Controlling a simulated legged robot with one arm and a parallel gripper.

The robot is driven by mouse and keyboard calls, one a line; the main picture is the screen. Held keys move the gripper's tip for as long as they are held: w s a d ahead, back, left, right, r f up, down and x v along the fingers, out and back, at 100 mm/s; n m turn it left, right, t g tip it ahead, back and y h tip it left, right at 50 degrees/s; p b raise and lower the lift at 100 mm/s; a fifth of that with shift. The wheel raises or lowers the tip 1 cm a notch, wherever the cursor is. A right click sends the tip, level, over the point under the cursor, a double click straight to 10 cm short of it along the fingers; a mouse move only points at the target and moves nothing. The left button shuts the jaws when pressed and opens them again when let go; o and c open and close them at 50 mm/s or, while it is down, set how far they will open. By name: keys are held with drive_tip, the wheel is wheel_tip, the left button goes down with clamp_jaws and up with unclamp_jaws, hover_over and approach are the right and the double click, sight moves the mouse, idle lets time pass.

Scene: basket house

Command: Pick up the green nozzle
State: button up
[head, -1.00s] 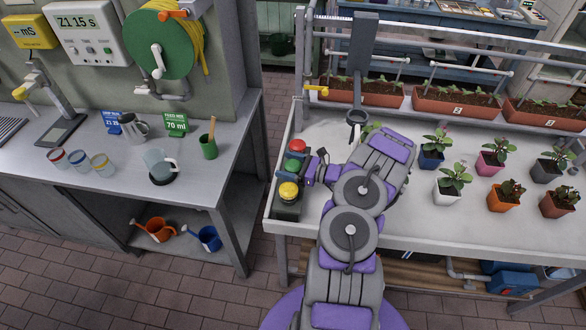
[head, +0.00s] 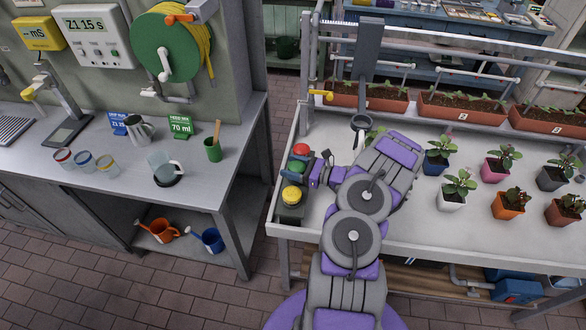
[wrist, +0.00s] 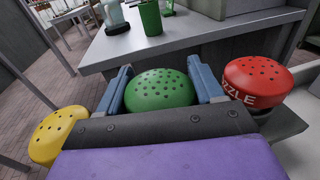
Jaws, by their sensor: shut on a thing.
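The green nozzle (head: 297,166) is a round, domed head with dark holes, between a red nozzle (head: 301,150) and a yellow nozzle (head: 291,194) at the left end of the white bench. In the wrist view the green nozzle (wrist: 160,89) sits between the two blue fingers of my gripper (wrist: 163,88), which are shut on it from both sides. The red nozzle (wrist: 257,81) is to its right and the yellow nozzle (wrist: 58,133) to its left, both outside the fingers. The nozzle's lower part is hidden, so I cannot tell whether it is lifted.
The nozzles stand close together by a dark holder (head: 289,210) near the bench's left edge. Several potted plants (head: 458,188) stand to the right of my arm. A grey counter (head: 110,170) with cups and a kettle is on the left, across a gap.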

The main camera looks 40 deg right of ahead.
drive_tip(key=f+p+v, duration=0.1)
drive_tip(key=p+v, duration=0.1)
drive_tip(key=v, duration=1.6)
drive_tip(key=shift+p, duration=0.3)
drive_tip(key=shift+s, duration=0.1)
